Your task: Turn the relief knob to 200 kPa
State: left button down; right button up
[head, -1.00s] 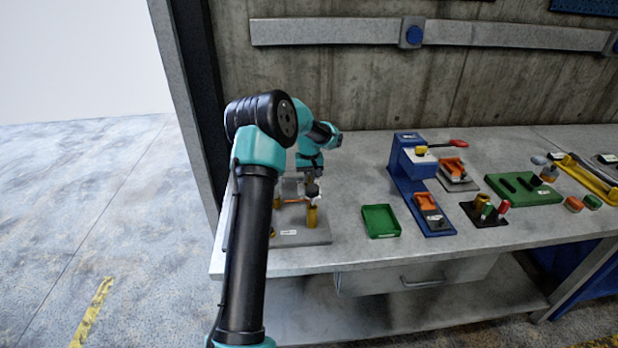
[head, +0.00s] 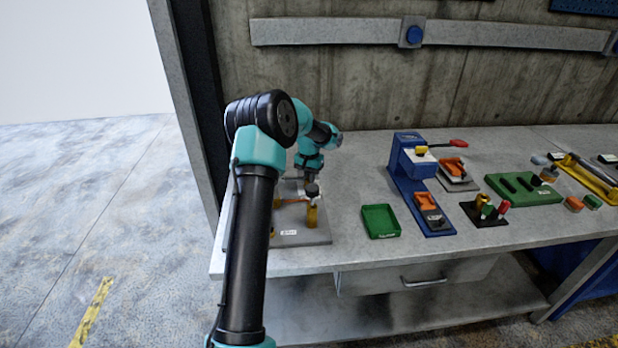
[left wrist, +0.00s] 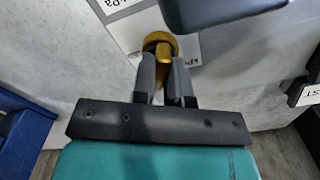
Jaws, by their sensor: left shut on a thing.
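The relief knob (left wrist: 160,41) is gold, with a round base and a raised grip bar, and shows at the top middle of the left wrist view. My left gripper (left wrist: 164,62) is shut on the knob's bar, one finger on each side. White labels with "kPa" lettering (left wrist: 117,3) lie beside the knob, partly cut off or covered, so the knob's reading cannot be told. In the head view my left gripper (head: 312,188) points down over the grey panel (head: 290,238) at the bench's left end; my arm hides part of it. My right gripper is not in view.
A green tray (head: 380,221) lies right of the panel. Beyond it stand a blue press (head: 405,175) with a red-tipped lever and a green slotted block (head: 523,188). A dark object (left wrist: 215,10) overhangs the knob area at the top of the left wrist view.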

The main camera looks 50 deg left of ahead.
pick_arm(q)
jog(key=shift+m, duration=1.4)
jog(key=c, duration=1.1)
grip_release()
jog(key=shift+c, duration=0.2)
jog(key=shift+r, duration=0.15)
notch_tip(320, 180, up, 17)
